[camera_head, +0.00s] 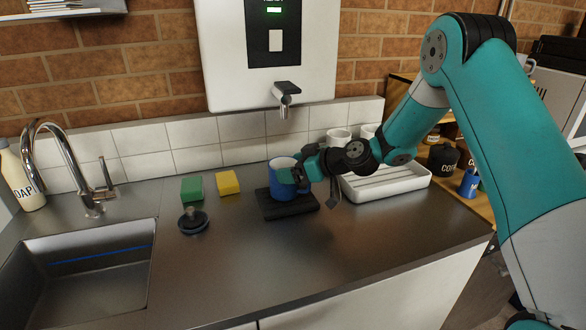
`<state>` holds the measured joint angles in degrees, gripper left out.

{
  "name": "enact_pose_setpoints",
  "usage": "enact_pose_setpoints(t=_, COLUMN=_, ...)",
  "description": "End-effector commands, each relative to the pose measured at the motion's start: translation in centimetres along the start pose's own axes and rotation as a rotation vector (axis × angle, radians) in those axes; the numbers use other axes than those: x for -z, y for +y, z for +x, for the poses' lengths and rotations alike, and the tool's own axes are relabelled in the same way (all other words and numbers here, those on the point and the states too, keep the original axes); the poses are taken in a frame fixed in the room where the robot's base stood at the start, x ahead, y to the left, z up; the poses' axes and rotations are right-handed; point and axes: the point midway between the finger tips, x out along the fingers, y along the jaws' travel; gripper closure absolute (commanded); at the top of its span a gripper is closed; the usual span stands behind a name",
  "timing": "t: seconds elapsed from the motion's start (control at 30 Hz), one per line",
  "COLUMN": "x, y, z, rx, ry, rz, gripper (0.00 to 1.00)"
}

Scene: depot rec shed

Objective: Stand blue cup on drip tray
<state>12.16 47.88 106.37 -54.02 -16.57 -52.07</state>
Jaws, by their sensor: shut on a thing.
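The blue cup (282,182) is upright over the back part of the black drip tray (290,211) on the steel counter. The cup's base looks at or very near the tray's surface, but I cannot tell if it touches. My gripper (299,175) reaches in from the right and is shut on the cup's right side. Its fingers hide part of that side. The front part of the tray is bare. The spout (286,98) of the wall dispenser hangs above the cup.
A white rack (392,187) with pale mugs behind it stands right of the cup. A green sponge (192,188), a yellow sponge (228,182) and a dark plug (193,221) lie to the left, near the sink (95,265). The front counter is clear.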

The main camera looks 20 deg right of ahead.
Motion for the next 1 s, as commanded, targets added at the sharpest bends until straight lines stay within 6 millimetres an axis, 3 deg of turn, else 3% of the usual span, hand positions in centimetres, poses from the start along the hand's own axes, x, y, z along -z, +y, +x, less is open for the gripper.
enact_pose_setpoints(t=0.4, x=-0.8, y=0.0, z=0.3, rx=-0.001, ry=0.002, rz=-0.002, gripper=0.51)
enact_pose_setpoints(t=0.43, x=-0.9, y=0.0, z=0.3, rx=-0.001, ry=0.001, rz=-0.002, gripper=0.13)
enact_pose_setpoints(t=0.5, x=-0.8, y=0.0, z=0.3, rx=-0.001, ry=0.0, rz=-0.001, gripper=0.0)
enact_pose_setpoints(t=0.8, x=-0.4, y=0.0, z=0.1, rx=-0.001, ry=0.0, rz=-0.001, gripper=0.0)
enact_pose_setpoints(t=1.0, x=-0.8, y=0.1, z=-3.3, rx=-0.006, ry=0.001, rz=0.001, gripper=0.0)
